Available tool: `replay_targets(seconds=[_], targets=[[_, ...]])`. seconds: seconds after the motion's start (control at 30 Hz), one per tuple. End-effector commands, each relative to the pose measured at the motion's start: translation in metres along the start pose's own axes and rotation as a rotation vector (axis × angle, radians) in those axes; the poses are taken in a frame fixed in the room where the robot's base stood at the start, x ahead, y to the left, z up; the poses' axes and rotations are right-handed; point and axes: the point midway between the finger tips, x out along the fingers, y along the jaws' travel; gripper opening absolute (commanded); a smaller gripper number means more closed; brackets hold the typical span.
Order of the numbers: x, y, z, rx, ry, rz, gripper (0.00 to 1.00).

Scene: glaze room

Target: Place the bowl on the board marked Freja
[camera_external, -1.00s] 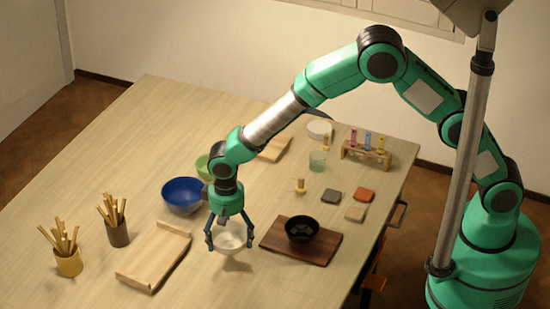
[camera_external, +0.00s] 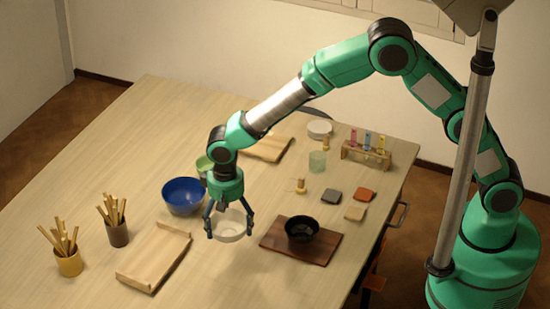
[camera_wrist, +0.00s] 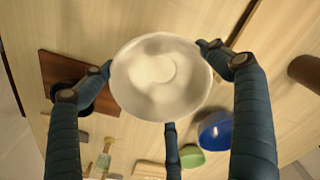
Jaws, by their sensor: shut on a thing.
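A white bowl (camera_external: 230,228) is held upright between the fingers of my gripper (camera_external: 229,226), seemingly above the table. In the wrist view the bowl (camera_wrist: 160,80) fills the middle, with the fingers at its rim. Three boards show: a pale one (camera_external: 152,262) at the front left, a dark brown one (camera_external: 318,252) to the right with a black bowl (camera_external: 302,229) on it, and another pale one (camera_external: 268,149) at the back, partly behind my arm. I cannot read any name on the boards.
A blue bowl (camera_external: 183,197) is close left of my gripper, with a green bowl (camera_external: 204,163) behind it. Two cups of sticks (camera_external: 68,260) (camera_external: 116,233) stand at the left.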

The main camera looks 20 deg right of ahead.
Motion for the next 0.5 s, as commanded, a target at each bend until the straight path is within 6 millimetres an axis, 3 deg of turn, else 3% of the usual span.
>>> replay_targets(seconds=[0.37, 0.5], targets=[[-0.001, 0.001, -0.002, 0.000, 0.001, -0.001, 0.55], [-0.002, 0.006, -0.011, 0.000, 0.001, -0.001, 0.55]])
